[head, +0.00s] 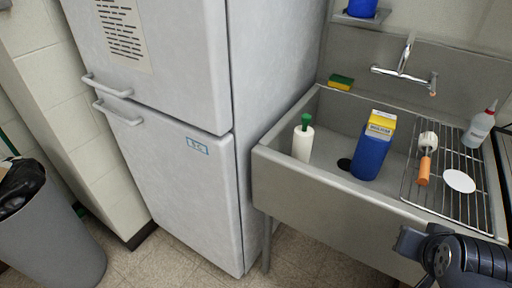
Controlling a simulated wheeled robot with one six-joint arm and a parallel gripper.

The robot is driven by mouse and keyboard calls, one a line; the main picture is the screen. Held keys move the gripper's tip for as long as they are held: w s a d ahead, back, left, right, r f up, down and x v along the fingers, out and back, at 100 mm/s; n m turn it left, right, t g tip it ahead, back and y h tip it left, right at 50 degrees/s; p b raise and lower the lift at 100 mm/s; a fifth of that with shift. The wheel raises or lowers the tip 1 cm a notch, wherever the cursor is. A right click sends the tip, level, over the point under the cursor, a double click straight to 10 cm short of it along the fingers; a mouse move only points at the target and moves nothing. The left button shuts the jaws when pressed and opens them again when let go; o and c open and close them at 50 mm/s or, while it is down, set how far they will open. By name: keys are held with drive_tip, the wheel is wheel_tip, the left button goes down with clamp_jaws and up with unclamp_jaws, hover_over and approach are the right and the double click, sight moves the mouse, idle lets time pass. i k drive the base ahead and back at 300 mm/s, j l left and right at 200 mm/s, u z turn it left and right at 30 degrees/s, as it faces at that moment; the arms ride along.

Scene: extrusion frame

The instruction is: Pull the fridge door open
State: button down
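The fridge (181,184) is a tall light-grey unit with an upper door (175,65) and a lower door (190,200), both shut. Each door has a bar handle at its left edge: the upper handle (107,86) and the lower handle (118,113) sit close together. A printed sheet (124,33) is on the upper door and a small label (197,146) on the lower one. Part of my arm shows at the lower right, in front of the sink and far from the handles. My gripper's fingertips cannot be made out there.
A metal sink (330,205) stands right of the fridge, holding a white bottle (302,145), a blue-and-yellow carton (372,148) and a rack (455,180). A grey bin (50,240) stands at the left. Tiled floor (165,262) is clear before the fridge.

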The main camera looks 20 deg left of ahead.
sight(185, 174)
drive_tip(key=u, duration=1.95)
